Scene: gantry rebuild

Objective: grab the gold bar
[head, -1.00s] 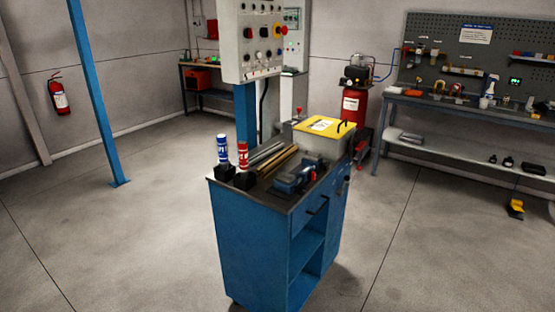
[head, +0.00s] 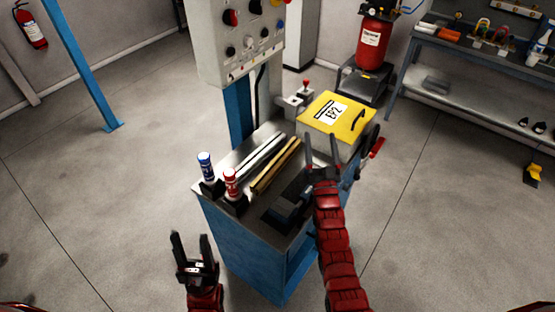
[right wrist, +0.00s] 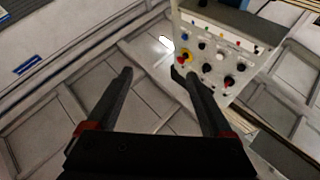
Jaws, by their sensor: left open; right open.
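The gold bar (head: 275,166) lies on top of the blue cabinet (head: 239,243), beside silver bars (head: 253,154). My right gripper (head: 322,146) is open and empty, above the right part of the cabinet top, to the right of the gold bar and apart from it. Its two fingers also show spread in the right wrist view (right wrist: 152,80), with nothing between them. My left gripper (head: 190,240) is open and empty, in front of and left of the cabinet. My right arm covers part of the cabinet's right side.
A dark vise (head: 287,207) sits near my right arm.

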